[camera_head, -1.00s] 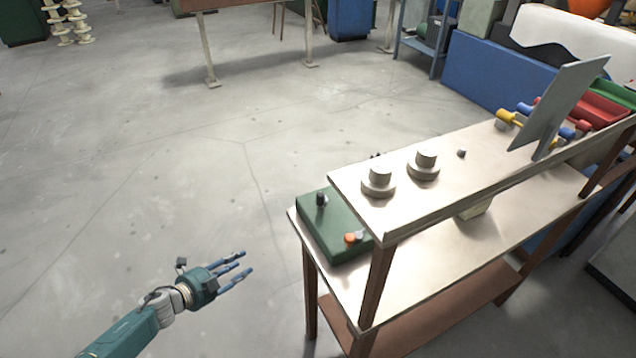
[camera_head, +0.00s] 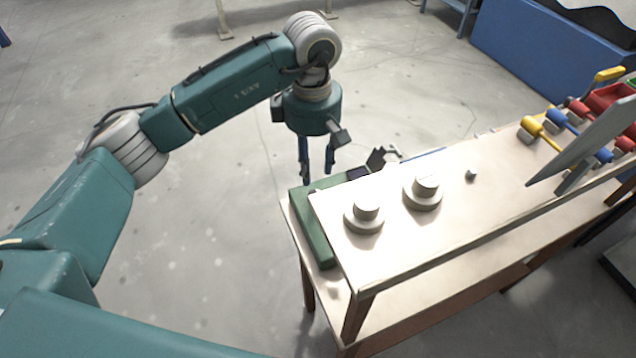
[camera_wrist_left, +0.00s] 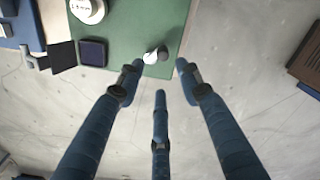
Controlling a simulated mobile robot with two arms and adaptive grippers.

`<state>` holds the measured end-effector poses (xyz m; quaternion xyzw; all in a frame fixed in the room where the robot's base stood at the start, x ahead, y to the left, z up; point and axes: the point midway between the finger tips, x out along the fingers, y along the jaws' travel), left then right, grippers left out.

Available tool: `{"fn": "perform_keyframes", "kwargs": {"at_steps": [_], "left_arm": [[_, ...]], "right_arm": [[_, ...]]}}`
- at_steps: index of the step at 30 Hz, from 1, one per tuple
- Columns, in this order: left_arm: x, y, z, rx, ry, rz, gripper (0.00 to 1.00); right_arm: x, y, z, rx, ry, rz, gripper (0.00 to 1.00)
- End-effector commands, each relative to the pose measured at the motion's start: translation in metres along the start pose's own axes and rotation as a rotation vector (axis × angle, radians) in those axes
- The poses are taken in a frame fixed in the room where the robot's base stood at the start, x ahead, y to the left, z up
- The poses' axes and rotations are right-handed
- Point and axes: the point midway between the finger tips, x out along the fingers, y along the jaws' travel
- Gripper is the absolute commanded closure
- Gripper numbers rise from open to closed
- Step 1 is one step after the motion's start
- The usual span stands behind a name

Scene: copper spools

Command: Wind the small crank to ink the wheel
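A green board or box (camera_head: 311,226) sits at the left end of the bench, partly hidden by the raised shelf. It also shows in the left wrist view (camera_wrist_left: 130,22). There, a small knob-like part (camera_wrist_left: 156,55), white with a dark end, stands near the board's edge and looks like the small crank. A dark square pad (camera_wrist_left: 93,52) and a round white part with markings (camera_wrist_left: 88,9) are beside it. My left gripper (camera_head: 317,172) points down over the board's far edge. Its fingers (camera_wrist_left: 160,85) are spread and empty, with the knob just beyond the tips. My right gripper is not in view.
The raised shelf (camera_head: 400,262) carries two round metal pieces (camera_head: 364,217) (camera_head: 424,191) close to the board. A tilted grey panel (camera_head: 590,140) and coloured handles (camera_head: 541,131) stand farther right. Open concrete floor lies left of the bench.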

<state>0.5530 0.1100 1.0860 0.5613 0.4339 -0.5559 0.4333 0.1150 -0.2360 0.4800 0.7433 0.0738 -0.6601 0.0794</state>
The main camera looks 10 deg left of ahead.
Motion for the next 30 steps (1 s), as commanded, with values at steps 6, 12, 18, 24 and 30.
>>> {"fn": "perform_keyframes", "kwargs": {"at_steps": [6,12,18,24,30], "left_arm": [[0.037,-0.003,0.001,-0.004,-0.004,-0.010,0.64],[0.073,-0.003,0.001,-0.005,-0.005,-0.008,0.64],[0.095,-0.001,0.001,-0.005,-0.006,-0.004,0.64],[0.100,-0.001,0.001,-0.005,-0.006,-0.003,0.64],[0.100,-0.001,0.001,-0.005,-0.006,-0.003,0.76]], "right_arm": [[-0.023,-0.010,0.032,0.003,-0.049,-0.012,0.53],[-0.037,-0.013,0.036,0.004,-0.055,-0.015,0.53],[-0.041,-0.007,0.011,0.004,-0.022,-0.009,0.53],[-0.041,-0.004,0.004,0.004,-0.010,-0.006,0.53],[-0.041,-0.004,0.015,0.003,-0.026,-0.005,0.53]]}}
